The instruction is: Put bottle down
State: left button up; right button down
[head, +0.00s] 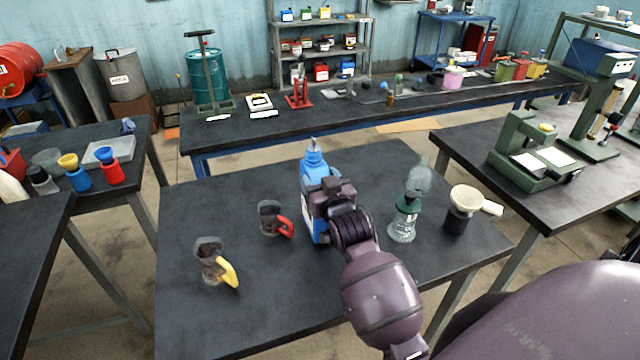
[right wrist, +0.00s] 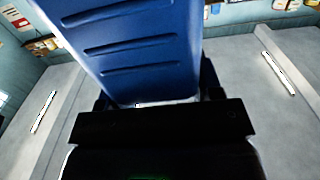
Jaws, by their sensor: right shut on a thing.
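The blue bottle (head: 312,168) is over the middle of the dark table (head: 270,310) and looks upright in the head view. My right gripper (head: 325,200) is shut on it, coming from the front. In the right wrist view the bottle's ribbed blue side (right wrist: 135,45) fills the upper middle, between the fingers of the right gripper (right wrist: 155,100). The bottle's base is partly hidden behind the gripper, so I cannot tell whether it touches the table. My left gripper is not in view.
Left of the bottle stand a jug with a red handle (head: 270,217) and one with a yellow handle (head: 210,258). On the right are a clear glass vessel with a green collar (head: 403,222) and a dark container with a cream top (head: 460,212). The table's front left is clear.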

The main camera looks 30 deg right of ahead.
jog(key=shift+f, duration=0.6)
jog(key=c, duration=0.6)
grip_release()
jog(key=shift+f, duration=0.1)
jog(key=o, duration=0.3)
